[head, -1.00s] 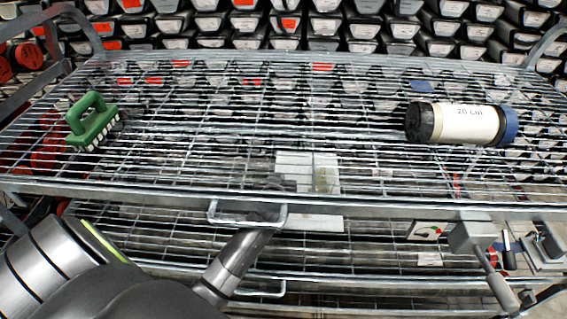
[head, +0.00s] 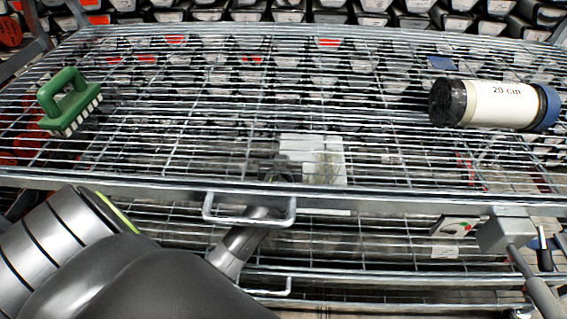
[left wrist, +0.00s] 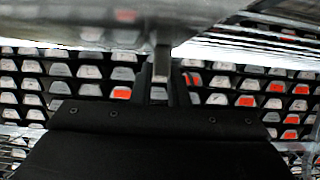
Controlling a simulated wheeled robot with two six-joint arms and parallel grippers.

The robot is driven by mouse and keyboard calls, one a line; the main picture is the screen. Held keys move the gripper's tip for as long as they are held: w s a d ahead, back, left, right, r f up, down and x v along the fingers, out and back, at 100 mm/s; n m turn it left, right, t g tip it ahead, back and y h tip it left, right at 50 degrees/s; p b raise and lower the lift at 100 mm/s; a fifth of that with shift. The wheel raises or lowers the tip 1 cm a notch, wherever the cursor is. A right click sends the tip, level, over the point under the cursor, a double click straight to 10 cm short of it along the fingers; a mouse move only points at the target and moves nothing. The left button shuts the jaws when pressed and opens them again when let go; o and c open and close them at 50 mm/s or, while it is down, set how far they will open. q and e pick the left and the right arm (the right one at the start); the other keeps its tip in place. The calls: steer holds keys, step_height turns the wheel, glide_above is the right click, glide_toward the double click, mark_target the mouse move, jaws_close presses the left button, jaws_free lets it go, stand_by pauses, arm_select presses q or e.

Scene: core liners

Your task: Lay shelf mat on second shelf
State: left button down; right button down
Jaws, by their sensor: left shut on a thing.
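The second shelf (head: 350,243) is wire mesh below the top one, partly hidden by the top shelf and my arm. I cannot tell whether the mat touches it. My right gripper is not in view.
A wire handle (head: 250,221) hangs at the shelf front. A pale block (head: 312,160) shows through the mesh. Stacked trays fill the background.

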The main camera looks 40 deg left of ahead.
arm_select(q)
steer(key=c, duration=1.4)
jaws_free()
